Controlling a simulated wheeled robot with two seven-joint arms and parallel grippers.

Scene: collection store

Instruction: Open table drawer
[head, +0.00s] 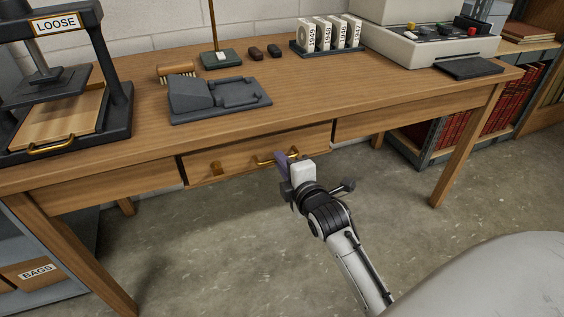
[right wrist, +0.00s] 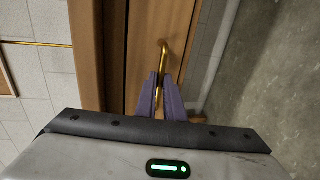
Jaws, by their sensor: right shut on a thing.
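The wooden table (head: 310,98) has a drawer (head: 232,161) in the middle of its front. The drawer's front stands slightly proud of the table's frame in the head view. My right gripper (head: 283,160) is at the handle's right end. In the right wrist view the purple fingers (right wrist: 160,92) are shut on the brass handle (right wrist: 164,50), whose far part shows beyond them. My left gripper is not in view.
A black press (head: 122,100) labelled LOOSE stands on the table's left.

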